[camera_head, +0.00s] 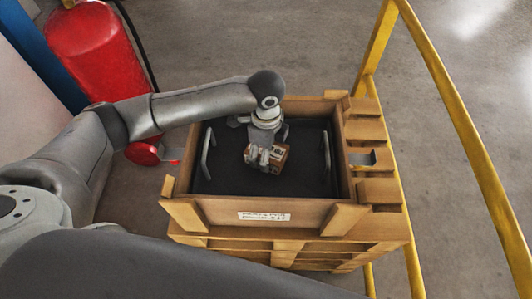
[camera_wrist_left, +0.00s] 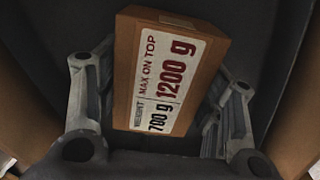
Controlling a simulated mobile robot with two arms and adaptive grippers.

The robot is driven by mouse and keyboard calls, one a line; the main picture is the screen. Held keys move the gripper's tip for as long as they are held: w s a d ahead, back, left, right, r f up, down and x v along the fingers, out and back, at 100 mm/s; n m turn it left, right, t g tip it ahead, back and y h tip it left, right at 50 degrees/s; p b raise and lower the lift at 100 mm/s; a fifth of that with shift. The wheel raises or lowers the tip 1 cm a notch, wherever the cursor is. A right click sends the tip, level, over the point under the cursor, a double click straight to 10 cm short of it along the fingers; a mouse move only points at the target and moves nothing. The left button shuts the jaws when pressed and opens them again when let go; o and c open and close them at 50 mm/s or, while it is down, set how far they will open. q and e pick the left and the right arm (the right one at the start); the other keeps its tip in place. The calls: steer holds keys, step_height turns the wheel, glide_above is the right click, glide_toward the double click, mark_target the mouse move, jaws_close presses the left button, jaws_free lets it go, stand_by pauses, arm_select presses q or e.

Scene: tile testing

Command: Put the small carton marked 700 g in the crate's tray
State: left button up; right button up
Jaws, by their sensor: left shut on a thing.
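The small carton (camera_head: 281,154) is brown with a white label. In the left wrist view the carton (camera_wrist_left: 185,70) shows "700 g" beside "WEIGHT" and "1200 g" beside "MAX ON TOP". My left gripper (camera_head: 264,156) is shut on the carton, with its fingers (camera_wrist_left: 160,110) on both sides of it. The wooden crate (camera_head: 222,211) holds a dark tray (camera_head: 230,182) with a light handle at its left and right. The gripper and carton are over the tray, inside the crate's outline. I cannot tell whether the carton touches the tray floor. My right gripper is not in view.
The crate stands on wooden pallets (camera_head: 285,247). A yellow railing (camera_head: 450,95) runs along the right. A red fire extinguisher (camera_head: 90,50) stands at the upper left. The tray looks empty around the carton, and the grey floor (camera_head: 270,40) behind is clear.

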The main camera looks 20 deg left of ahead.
arm_select(q)
steer(key=shift+f, duration=0.8)
steer(key=shift+f, duration=0.15)
steer(key=o, duration=1.6)
steer(key=shift+c, duration=0.2)
step_height(320, 180, up, 12)
steer(key=shift+r+b, duration=0.1)
steer(key=shift+b, duration=0.25)
steer(key=shift+r, duration=0.1)
